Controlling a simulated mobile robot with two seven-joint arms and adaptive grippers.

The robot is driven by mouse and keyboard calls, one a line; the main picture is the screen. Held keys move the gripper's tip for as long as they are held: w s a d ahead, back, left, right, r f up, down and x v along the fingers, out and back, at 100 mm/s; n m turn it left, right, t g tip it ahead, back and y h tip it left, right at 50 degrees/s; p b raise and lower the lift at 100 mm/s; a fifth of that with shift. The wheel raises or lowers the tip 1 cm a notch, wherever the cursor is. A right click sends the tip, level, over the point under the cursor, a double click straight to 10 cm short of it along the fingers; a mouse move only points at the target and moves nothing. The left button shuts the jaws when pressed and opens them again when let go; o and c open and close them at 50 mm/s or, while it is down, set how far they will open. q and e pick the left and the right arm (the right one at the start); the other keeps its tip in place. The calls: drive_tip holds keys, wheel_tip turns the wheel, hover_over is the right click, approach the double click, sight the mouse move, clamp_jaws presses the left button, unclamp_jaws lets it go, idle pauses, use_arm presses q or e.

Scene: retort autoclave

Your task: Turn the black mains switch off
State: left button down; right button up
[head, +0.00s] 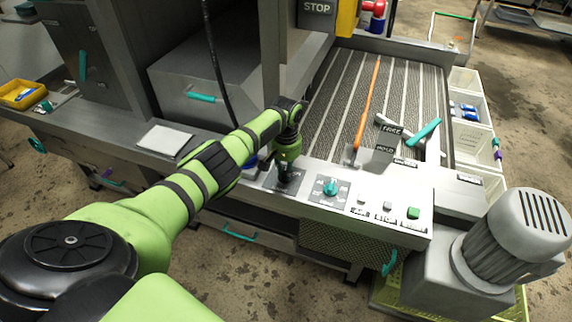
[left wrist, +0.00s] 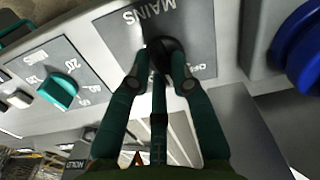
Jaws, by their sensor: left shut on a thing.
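The black mains switch (left wrist: 165,50) sits on a dark plate marked MAINS (left wrist: 196,30) in the left wrist view. My left gripper (left wrist: 165,80) has its dark green fingers closed around the switch's knob. In the head view my left gripper (head: 283,170) reaches down to the front panel (head: 310,202), left of the teal dial (head: 330,187), and its wrist hides most of the switch. The switch's exact setting cannot be read. My right gripper is not in view.
The teal dial (left wrist: 58,92) and a blue round knob (left wrist: 303,48) flank the switch. A green button (head: 413,212) and small grey buttons lie farther right on the panel. A ribbed conveyor (head: 330,100) lies behind; a motor (head: 515,235) stands at right.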

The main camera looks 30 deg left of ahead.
use_arm(q)
drive_tip(key=n+p, duration=0.1)
drive_tip(key=n, duration=0.2)
drive_tip(key=shift+w+r+n, duration=0.1)
drive_tip(key=shift+w+n, duration=0.05)
drive_tip(key=shift+n, duration=0.15)
drive_tip(key=shift+a+n+p, duration=0.15)
drive_tip(key=shift+n+p, duration=0.3)
drive_tip(key=shift+n, duration=1.25)
drive_tip(key=shift+w, duration=0.1)
drive_tip(key=c, duration=1.1)
unclamp_jaws()
wheel_tip(320, 180, up, 12)
